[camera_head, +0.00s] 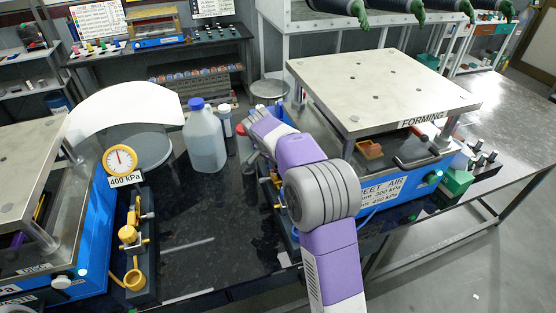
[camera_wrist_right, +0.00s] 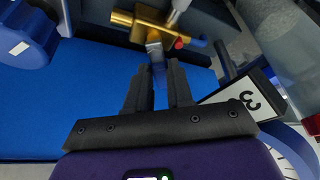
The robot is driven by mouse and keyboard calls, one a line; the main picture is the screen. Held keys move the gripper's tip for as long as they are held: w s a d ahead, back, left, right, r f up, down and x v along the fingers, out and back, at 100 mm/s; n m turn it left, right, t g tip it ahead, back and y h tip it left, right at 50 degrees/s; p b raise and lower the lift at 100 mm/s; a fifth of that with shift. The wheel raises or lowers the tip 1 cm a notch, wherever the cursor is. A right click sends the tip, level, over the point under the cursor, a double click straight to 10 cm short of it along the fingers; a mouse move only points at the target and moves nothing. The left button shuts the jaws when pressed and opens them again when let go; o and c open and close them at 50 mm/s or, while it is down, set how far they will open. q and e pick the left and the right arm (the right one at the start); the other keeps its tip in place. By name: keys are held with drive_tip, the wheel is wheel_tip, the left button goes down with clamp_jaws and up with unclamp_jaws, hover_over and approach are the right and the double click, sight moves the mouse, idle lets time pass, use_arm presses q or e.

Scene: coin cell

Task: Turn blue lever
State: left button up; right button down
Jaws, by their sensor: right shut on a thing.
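In the right wrist view a brass valve (camera_wrist_right: 146,26) has a short flat metal lever (camera_wrist_right: 155,52) reaching down from it. My right gripper (camera_wrist_right: 158,75) is shut on this lever, with its two black fingers on either side. The gripped part looks bluish between the fingers, but its colour is hard to tell. In the head view my purple and white right arm crosses the front of the forming press (camera_head: 385,85), and the fingers and lever are hidden behind it. My left gripper is not in view.
A jug with a blue cap (camera_head: 204,140) stands left of my right arm. A second blue machine (camera_head: 92,245) with a 400 kPa gauge (camera_head: 120,160) and yellow valve fittings (camera_head: 130,236) is at the left. The dark bench between them is mostly clear.

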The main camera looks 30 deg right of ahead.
drive_tip(key=m+p, duration=0.1)
drive_tip(key=m, duration=0.1)
drive_tip(key=m+g+p, duration=0.1)
drive_tip(key=m, duration=0.1)
drive_tip(key=shift+s+r+g+p, duration=0.1)
drive_tip(key=shift+s+g+p, duration=0.2)
drive_tip(key=shift+s+m+g+p, duration=0.15)
drive_tip(key=shift+m+g+p, duration=0.25)
drive_tip(key=shift+m+p, duration=0.55)
drive_tip(key=shift+m, duration=0.45)
drive_tip(key=c, duration=1)
unclamp_jaws()
drive_tip(key=p+v, duration=0.1)
drive_tip(key=v, duration=0.6)
drive_tip(key=shift+r, duration=0.15)
